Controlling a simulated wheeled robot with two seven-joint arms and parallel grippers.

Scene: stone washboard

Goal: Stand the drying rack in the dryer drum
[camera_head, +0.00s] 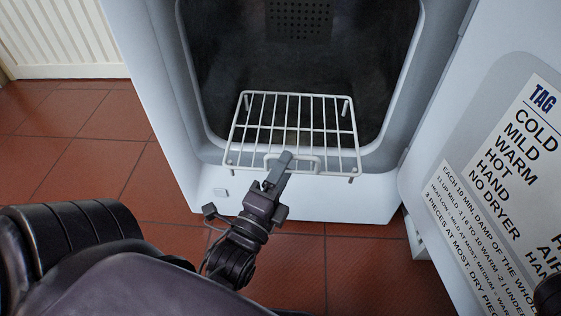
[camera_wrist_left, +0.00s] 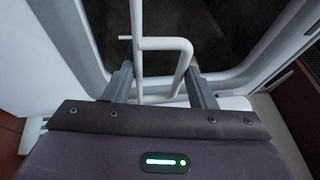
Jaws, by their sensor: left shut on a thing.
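The white wire drying rack (camera_head: 293,127) is at the dryer's open doorway. Its far part overlaps the dark drum opening (camera_head: 230,60) and its near edge shows in front of the lower rim. My left gripper (camera_head: 280,172) is at the rack's near edge, shut on its small front loop. In the left wrist view the loop's white bars (camera_wrist_left: 165,44) show between the two fingers (camera_wrist_left: 162,85). Whether the rack's feet touch the drum floor cannot be told.
The white dryer body (camera_head: 350,205) surrounds the opening. Its door (camera_head: 440,190) is swung open on the right, with printed labels. A ribbed white panel (camera_head: 70,35) stands at the upper left. The red tile floor (camera_head: 90,150) is clear at left.

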